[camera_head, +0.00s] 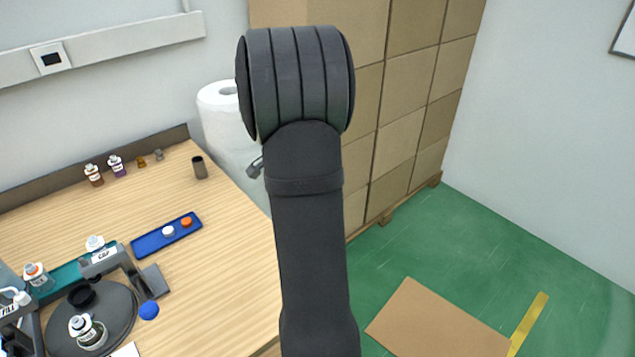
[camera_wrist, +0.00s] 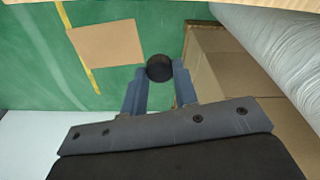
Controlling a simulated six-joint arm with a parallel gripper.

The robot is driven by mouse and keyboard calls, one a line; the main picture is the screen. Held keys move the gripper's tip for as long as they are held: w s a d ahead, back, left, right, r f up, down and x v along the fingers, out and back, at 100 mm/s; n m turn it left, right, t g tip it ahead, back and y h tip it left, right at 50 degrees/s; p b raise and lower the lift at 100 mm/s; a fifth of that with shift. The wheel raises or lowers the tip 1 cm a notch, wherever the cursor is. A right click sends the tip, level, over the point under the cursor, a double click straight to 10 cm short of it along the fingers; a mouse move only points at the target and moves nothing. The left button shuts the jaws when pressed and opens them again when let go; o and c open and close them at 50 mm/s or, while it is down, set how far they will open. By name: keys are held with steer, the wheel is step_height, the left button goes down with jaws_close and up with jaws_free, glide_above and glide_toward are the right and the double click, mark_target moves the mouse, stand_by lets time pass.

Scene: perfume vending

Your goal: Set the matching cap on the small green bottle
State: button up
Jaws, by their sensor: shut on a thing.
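In the wrist view my gripper (camera_wrist: 160,74) is shut on a round black piece (camera_wrist: 159,67), which looks like a cap, held between the fingertips over the green floor and away from the table. In the head view my arm hides the gripper and the held piece. A small bottle with a pale label (camera_head: 88,332) stands on the dark round turntable (camera_head: 62,335) at lower left. I cannot tell from its colour whether it is the green one. Another bottle with an orange and white label (camera_head: 38,277) stands just behind the turntable.
A blue tray (camera_head: 150,244) holds a white cap (camera_head: 168,231) and an orange cap (camera_head: 186,222). A grey station marked CAP (camera_head: 105,256), a dark cup (camera_head: 199,168) and a paper roll (camera_head: 222,125) stand nearby. Boxes (camera_head: 405,90) stand behind.

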steer(key=s+a+r+m, duration=0.1)
steer(key=s+a+m, duration=0.1)
steer(key=s+a, duration=0.65)
steer(key=s+a+r+m, duration=0.1)
steer(key=s+a+m, duration=0.1)
steer(key=s+a, duration=0.65)
steer(key=s+a+m, duration=0.1)
steer(key=s+a, duration=0.2)
steer(key=s, duration=0.1)
steer(key=s+a+m, duration=0.1)
steer(key=s+a, duration=0.3)
steer(key=s, duration=0.1)
steer(key=s+a+r+m, duration=0.1)
steer(key=s+a, duration=0.3)
steer(key=s, duration=0.1)
steer(key=shift+s+a+r+m+g+h, duration=0.1)
steer(key=shift+a+m+g+h, duration=0.1)
steer(key=shift+m+g+h, duration=0.1)
step_height(320, 180, up, 3)
steer(key=n, duration=0.2)
glide_above(76, 320)
steer(key=shift+s+a, duration=0.15)
steer(key=shift+f, duration=2.75)
steer(key=shift+f, duration=0.7)
